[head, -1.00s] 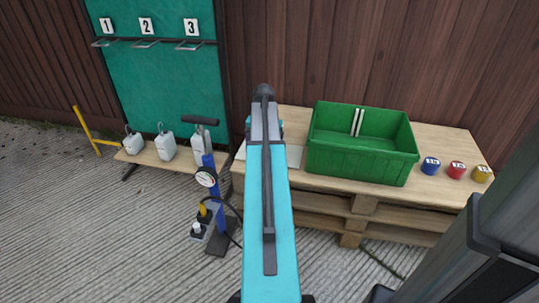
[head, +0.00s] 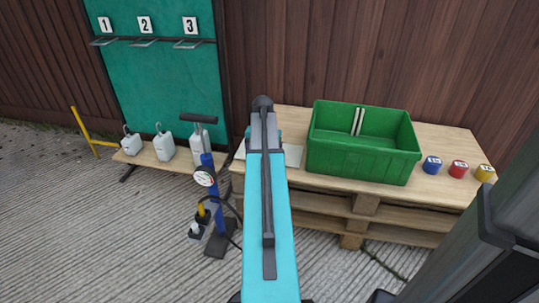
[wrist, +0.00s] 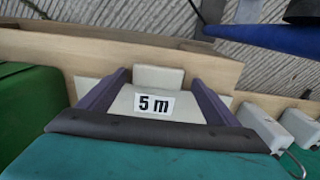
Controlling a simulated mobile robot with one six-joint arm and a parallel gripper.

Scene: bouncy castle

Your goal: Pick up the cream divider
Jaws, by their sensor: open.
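The cream divider lies flat on the wooden pallet table. In the wrist view it is a pale board (wrist: 119,101) with a "5 m" label and a raised cream block (wrist: 159,79) at its far edge. In the head view its pale surface (head: 293,155) shows beside my teal arm, which hides its middle. My gripper (wrist: 159,76) is open, with its purple fingers over the board and their tips to either side of the block. I cannot tell how high the fingertips are above the board.
A green crate (head: 358,162) with two pale upright strips inside stands right of the divider on the pallet table (head: 440,200). Several coloured numbered cans, one blue (head: 432,165), stand further right. A blue pump (head: 217,215) and white jugs (head: 164,147) are at the left.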

